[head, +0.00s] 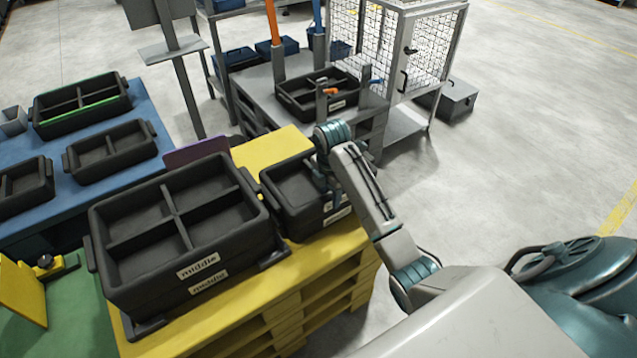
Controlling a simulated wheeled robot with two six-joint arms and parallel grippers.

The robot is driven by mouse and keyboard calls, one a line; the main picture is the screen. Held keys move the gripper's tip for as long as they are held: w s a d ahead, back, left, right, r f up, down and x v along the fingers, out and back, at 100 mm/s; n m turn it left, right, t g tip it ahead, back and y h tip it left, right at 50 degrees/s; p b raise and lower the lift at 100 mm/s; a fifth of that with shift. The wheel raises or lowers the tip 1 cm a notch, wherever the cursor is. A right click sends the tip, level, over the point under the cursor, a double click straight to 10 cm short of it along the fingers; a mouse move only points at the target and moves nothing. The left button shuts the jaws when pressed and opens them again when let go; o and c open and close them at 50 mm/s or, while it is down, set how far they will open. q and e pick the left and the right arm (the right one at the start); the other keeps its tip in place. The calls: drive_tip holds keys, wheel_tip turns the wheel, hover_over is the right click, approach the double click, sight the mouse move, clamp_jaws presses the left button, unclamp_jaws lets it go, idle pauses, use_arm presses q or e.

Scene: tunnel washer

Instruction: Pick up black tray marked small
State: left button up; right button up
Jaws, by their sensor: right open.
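The smaller black tray (283,190) sits on the right part of the yellow stand, just right of the big stack. Pale labels show on its front side, partly hidden by my arm and too small to read. They suggest stacked trays there too. My right gripper (329,187) is open and points down at the tray's right side. My arm hides part of that side, and I cannot tell whether the fingers touch the rim. Larger black trays (204,283) labelled "middle" are stacked to its left, with a divided interior. My left gripper is not in view.
The yellow stand (277,148) has a bare strip behind the trays. A blue table (150,100) at left holds several black trays. Behind, a grey bench holds another black tray (296,101) between posts, beside a mesh cage (385,45). The floor at right is clear.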

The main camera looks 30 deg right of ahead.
drive_tip(key=shift+f, duration=0.15)
drive_tip(key=shift+c, duration=0.4)
clamp_jaws()
